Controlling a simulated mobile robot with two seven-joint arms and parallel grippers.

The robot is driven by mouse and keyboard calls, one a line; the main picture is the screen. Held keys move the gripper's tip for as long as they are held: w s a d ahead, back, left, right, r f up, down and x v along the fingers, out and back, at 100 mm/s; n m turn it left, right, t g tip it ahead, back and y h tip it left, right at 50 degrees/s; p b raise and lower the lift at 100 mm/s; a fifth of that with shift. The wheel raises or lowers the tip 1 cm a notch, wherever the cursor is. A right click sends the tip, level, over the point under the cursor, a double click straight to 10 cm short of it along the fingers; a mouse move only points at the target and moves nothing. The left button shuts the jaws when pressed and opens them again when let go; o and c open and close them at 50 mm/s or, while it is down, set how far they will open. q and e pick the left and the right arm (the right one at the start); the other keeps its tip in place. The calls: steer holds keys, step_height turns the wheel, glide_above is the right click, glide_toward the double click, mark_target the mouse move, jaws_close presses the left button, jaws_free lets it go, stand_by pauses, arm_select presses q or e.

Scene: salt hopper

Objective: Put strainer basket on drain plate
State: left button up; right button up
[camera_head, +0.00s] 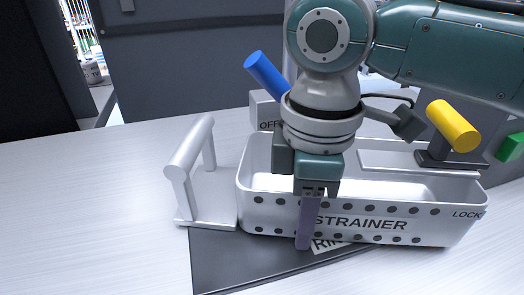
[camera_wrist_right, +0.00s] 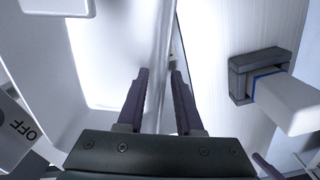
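The strainer basket (camera_head: 450,222), a long white tub marked STRAINER with dark holes along its front, stands in the middle right of the head view. My right gripper (camera_head: 304,246) points down at its front wall, with one purple finger outside the wall. The other finger is hidden there. In the wrist view the two fingers (camera_wrist_right: 160,75) stand apart, with the thin basket wall running between them. A dark flat plate (camera_head: 235,268), with partly hidden lettering, lies under and in front of the basket; I cannot tell if it is the drain plate. My left gripper is not seen.
A white handle on posts (camera_head: 190,150) stands just left of the basket. A blue lever (camera_head: 266,72) by an OFF box (camera_head: 262,110) and a yellow lever (camera_head: 453,126) rise behind. A green block (camera_head: 511,147) is at the right edge. The tabletop (camera_head: 90,220) is clear at left.

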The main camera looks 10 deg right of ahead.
arm_select(q)
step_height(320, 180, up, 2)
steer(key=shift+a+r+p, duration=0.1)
steer(key=shift+p, duration=1)
arm_select(e)
step_height(320, 180, up, 12)
steer(key=shift+r, duration=0.2)
steer(key=shift+o, duration=0.2)
